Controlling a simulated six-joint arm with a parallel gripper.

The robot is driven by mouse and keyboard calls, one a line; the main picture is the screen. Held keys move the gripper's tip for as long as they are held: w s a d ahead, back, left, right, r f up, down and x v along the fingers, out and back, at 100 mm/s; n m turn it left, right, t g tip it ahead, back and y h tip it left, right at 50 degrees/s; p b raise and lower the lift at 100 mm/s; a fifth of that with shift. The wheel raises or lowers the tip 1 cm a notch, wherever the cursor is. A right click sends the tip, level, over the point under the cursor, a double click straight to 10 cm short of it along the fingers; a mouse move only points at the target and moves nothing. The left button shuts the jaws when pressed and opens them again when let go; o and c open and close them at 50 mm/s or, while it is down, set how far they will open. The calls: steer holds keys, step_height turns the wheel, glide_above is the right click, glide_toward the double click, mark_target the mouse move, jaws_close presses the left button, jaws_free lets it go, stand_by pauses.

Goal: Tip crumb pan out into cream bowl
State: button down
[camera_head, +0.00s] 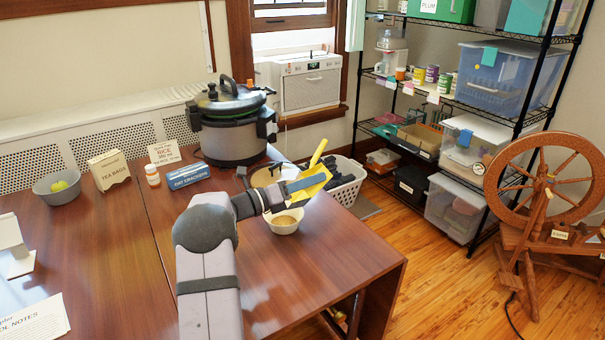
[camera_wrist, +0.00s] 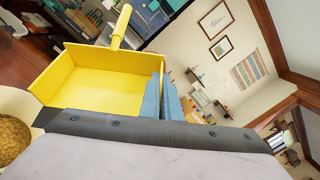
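The yellow crumb pan (camera_head: 314,188) is held in the air, tilted, above the cream bowl (camera_head: 286,227) near the table's right side. My gripper (camera_head: 305,182) has its blue fingers shut on one side wall of the pan. In the wrist view the blue fingertips (camera_wrist: 165,92) pinch the wall at the right of the pan (camera_wrist: 95,82), and its handle points up. The pan's visible inside looks bare. The cream bowl shows at the left edge of the wrist view (camera_wrist: 32,107), with brown crumbs (camera_wrist: 11,138) in it.
A pressure cooker (camera_head: 232,130) stands at the back of the table (camera_head: 110,250). A blue box (camera_head: 188,177), a tea bags box (camera_head: 109,170) and a grey bowl (camera_head: 45,187) stand left of it. A white basket (camera_head: 347,190) sits beyond the table. The table's front right is clear.

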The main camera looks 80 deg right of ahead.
steer(key=shift+s+a+f+m, duration=0.1)
steer(key=shift+s+m, duration=0.3)
steer(key=shift+s, duration=0.15)
steer(key=shift+y, duration=0.3)
steer(key=s+a+f+m+t+y+b, duration=0.1)
steer(key=s+f+m+t+b, duration=0.1)
steer(key=s+f, duration=0.4)
steer(key=shift+s+a+f+m+t+b, duration=0.25)
steer(key=shift+s+m+t+b, duration=0.15)
steer(key=shift+s+m+b, duration=0.45)
steer(key=shift+w, duration=0.15)
steer(key=s+f+m+t+b, duration=0.1)
steer(key=s+f+t+b, duration=0.1)
steer(key=s+f+b, duration=0.2)
steer(key=shift+s+a+f+m+y, duration=0.15)
steer(key=shift+a+m+y, duration=0.2)
steer(key=shift+a+y, duration=0.1)
steer(key=s+a+r+p, duration=0.1)
steer(key=s+r, duration=0.3)
steer(key=s, duration=0.1)
